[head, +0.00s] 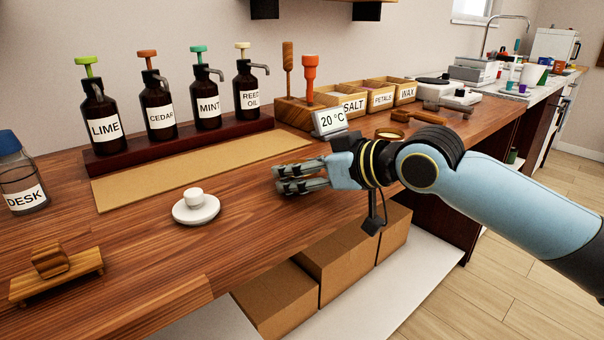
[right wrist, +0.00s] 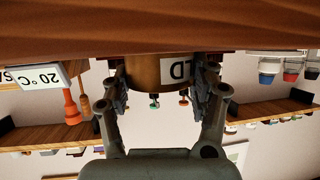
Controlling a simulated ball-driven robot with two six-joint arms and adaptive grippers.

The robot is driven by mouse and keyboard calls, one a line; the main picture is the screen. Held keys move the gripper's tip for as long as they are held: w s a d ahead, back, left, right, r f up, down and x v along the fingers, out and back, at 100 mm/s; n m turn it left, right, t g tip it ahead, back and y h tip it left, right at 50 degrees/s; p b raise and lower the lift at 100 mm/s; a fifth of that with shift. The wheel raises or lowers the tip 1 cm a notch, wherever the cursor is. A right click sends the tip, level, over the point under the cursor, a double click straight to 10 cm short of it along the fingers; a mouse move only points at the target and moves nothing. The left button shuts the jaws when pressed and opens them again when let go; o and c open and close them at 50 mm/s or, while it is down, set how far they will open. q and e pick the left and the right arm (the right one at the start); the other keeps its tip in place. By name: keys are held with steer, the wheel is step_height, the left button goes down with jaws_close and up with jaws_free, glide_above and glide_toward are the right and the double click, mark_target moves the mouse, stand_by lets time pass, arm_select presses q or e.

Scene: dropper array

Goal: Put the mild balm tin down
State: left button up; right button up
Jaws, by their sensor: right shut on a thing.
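My right gripper (head: 302,180) reaches in from the right, low over the wooden counter, with its fingers pointing left. In the right wrist view, which is upside down, the gripper (right wrist: 160,88) has a finger on each side of a brown-gold round tin (right wrist: 145,72) and is shut on it. A white label on the tin shows the letters "LD"; the rest is hidden. The tin's base is at or very close to the counter surface; I cannot tell if it bears on it. In the head view the fingers hide the held tin. My left gripper is not in view.
A white round dish with a knob (head: 196,206) stands left of the gripper. A tan mat (head: 190,172) and several pump bottles lie behind. A 20 °C display (head: 329,121) stands behind the wrist. Bare counter lies in front.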

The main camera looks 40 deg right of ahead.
steer(key=o, duration=1.3)
